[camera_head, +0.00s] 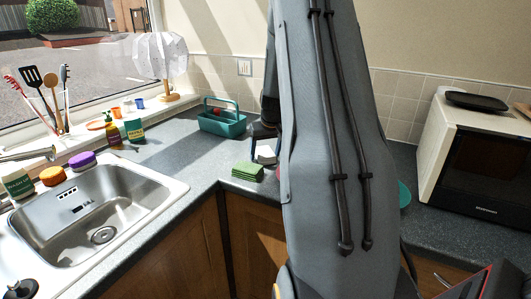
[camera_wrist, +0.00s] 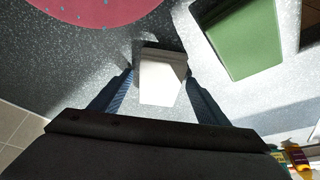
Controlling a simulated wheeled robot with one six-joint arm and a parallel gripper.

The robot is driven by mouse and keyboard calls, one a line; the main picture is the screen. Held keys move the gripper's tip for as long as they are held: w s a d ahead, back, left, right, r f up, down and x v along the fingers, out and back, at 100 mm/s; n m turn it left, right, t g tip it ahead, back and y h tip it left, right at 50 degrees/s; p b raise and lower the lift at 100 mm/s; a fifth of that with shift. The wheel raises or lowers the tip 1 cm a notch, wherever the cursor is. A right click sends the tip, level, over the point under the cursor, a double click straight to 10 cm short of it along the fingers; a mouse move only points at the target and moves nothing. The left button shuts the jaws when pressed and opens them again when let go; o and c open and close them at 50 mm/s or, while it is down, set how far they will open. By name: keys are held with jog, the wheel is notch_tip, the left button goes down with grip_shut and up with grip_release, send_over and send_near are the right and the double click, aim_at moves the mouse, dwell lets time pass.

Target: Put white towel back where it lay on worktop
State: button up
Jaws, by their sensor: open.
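The white towel (camera_wrist: 160,84) is a small folded block, lying between the two fingers of my gripper (camera_wrist: 158,72) in the wrist view. My fingers are apart, one on each side of it, with a narrow gap visible. It appears to rest on the grey speckled worktop (camera_wrist: 60,62). In the head view the towel (camera_head: 266,155) shows just below my gripper (camera_head: 262,138), partly covered by my arm. The green folded stack (camera_head: 248,172) lies in front of it, near the worktop edge; it also shows in the wrist view (camera_wrist: 245,38).
A teal caddy (camera_head: 222,124) stands behind and left of the towel. A pink-red dotted item (camera_wrist: 95,8) lies close by in the wrist view. The sink (camera_head: 105,205) is at left, a microwave (camera_head: 480,165) at right. My arm hides the worktop's middle.

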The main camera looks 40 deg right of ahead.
jog(key=b+v, duration=0.2)
jog(key=v, duration=1)
jog(key=shift+n+g+y, duration=0.3)
jog(key=shift+n, duration=0.3)
jog(key=a+f, duration=0.1)
jog(key=a, duration=0.2)
jog(key=s+a+f, duration=0.1)
jog(key=a, duration=0.3)
jog(key=a+f, duration=0.1)
jog(key=a, duration=0.3)
jog(key=shift+s+a, duration=0.2)
jog(key=s+a+f+n+g, duration=0.1)
jog(key=s+a+f, duration=0.2)
jog(key=s+a, duration=0.3)
jog(key=s+a+f+n, duration=0.1)
jog(key=s+a+f, duration=0.1)
jog(key=s+a, duration=0.4)
jog(key=s+a+f+n+g+y, duration=0.1)
jog(key=s+a+f, duration=0.2)
jog(key=a, duration=0.9)
jog(key=s, duration=0.3)
jog(key=shift+s+a+f+g, duration=0.3)
jog(key=shift+a, duration=0.05)
